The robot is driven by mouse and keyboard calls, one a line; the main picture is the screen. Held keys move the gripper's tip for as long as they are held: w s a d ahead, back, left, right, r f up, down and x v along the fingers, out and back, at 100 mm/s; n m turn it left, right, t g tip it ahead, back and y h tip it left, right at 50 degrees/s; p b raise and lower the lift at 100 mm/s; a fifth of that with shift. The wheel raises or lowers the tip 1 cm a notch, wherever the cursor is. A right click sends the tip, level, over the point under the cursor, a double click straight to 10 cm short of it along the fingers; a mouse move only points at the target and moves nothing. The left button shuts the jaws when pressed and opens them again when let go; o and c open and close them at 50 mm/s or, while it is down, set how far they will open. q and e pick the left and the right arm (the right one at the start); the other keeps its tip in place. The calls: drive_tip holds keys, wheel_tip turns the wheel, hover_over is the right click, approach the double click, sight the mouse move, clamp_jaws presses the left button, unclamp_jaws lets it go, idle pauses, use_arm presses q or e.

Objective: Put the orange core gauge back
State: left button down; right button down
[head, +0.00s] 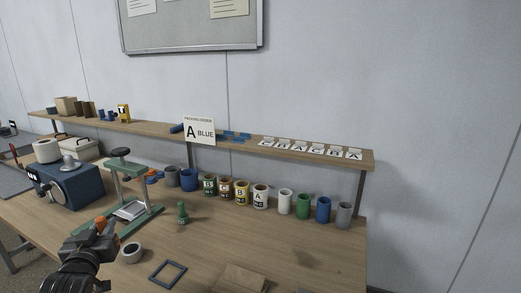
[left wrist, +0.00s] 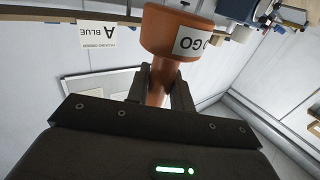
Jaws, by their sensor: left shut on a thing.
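The orange core gauge (left wrist: 172,38) has a wide head with a white label reading "GO" and a narrower stem. My left gripper (left wrist: 166,88) is shut on the stem in the left wrist view. In the head view the left gripper (head: 97,232) is above the front left of the bench, with a bit of the orange gauge (head: 100,223) showing at its tip; the rest is hidden. A similar green gauge (head: 182,213) stands upright on the bench, right of the green press stand (head: 124,216). My right gripper is not in view.
A white ring-shaped core (head: 131,257) and a dark square frame (head: 168,274) lie on the bench near the gripper. A row of colored cups (head: 303,207) stands under the shelf (head: 290,155). A blue machine (head: 74,186) is at left. Bare bench lies right of the green gauge.

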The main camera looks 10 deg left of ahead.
use_arm(q)
drive_tip(key=s+d+f+m+h, duration=0.2)
drive_tip(key=s+d+f+h, duration=0.1)
drive_tip(key=d, duration=0.8)
drive_tip(key=s+d+f+m+t+h, duration=0.1)
drive_tip(key=s+d+f+h, duration=0.1)
drive_tip(key=d, duration=1)
drive_tip(key=shift+s+d+f+m+h, duration=0.3)
drive_tip(key=shift+s+f+m+h, duration=0.1)
drive_tip(key=shift+s+f, duration=0.4)
drive_tip(key=shift+w, duration=0.15)
drive_tip(key=w+a+r+n+y, duration=0.2)
drive_tip(key=w+a+y, duration=0.1)
drive_tip(key=a, duration=1)
drive_tip(key=w+a+r+n+g+y, duration=0.1)
drive_tip(key=w+a+r+n+y, duration=0.1)
drive_tip(key=a, duration=1.1)
drive_tip(key=shift+w+a+r+y, duration=0.35)
drive_tip(key=shift+w+r+y, duration=0.3)
drive_tip(key=shift+y, duration=0.25)
